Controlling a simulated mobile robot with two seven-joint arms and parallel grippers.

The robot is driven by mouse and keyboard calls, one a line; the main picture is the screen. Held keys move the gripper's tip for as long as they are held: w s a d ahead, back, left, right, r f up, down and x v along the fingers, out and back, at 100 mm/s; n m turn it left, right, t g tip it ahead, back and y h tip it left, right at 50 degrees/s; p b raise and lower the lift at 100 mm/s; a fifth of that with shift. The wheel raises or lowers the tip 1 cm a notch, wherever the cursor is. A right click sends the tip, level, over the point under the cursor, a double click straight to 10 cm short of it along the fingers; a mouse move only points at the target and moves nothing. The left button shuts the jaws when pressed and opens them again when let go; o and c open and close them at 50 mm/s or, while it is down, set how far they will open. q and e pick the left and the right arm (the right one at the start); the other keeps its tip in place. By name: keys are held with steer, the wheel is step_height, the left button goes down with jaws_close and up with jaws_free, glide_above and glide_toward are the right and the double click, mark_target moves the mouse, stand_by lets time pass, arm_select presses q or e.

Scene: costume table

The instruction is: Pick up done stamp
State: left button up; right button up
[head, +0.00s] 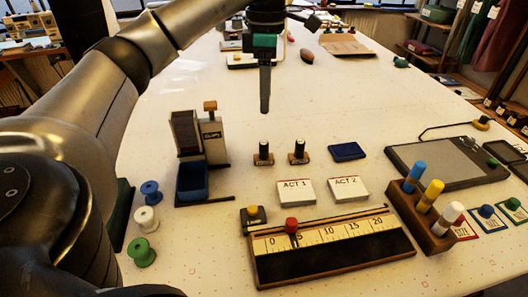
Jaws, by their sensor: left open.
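Two small dark upright stamps with pale bands stand side by side on the white table, a left one (263,153) and a right one (298,152). Their labels are too small to read, so I cannot tell which is the done stamp. A dark blue ink pad (347,151) lies to their right. My left gripper (265,105) hangs pointing down, above and apart from the stamps in the picture. Its fingers overlap edge-on; it is open and holds nothing visible. My right gripper is not in view.
White ACT 1 (296,192) and ACT 2 (348,189) blocks sit in front of the stamps, before a numbered slider board (335,250). A ticket-like device (210,140) stands left. A marker holder (420,215) and dark tablet (445,165) are right. Spools (146,219) lie left.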

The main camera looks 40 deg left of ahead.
arm_select(q)
steer(key=b, duration=0.1)
glide_above(264, 142)
step_height(264, 142, down, 7)
steer(key=shift+d+f, duration=0.15)
steer(key=shift+f+b, duration=0.3)
steer(key=shift+f, duration=0.55)
step_height(264, 142, down, 4)
steer(key=shift+r+b, duration=0.15)
steer(key=shift+b, duration=0.5)
steer(key=shift+f, duration=0.45)
steer(key=shift+c, duration=0.6)
jaws_close()
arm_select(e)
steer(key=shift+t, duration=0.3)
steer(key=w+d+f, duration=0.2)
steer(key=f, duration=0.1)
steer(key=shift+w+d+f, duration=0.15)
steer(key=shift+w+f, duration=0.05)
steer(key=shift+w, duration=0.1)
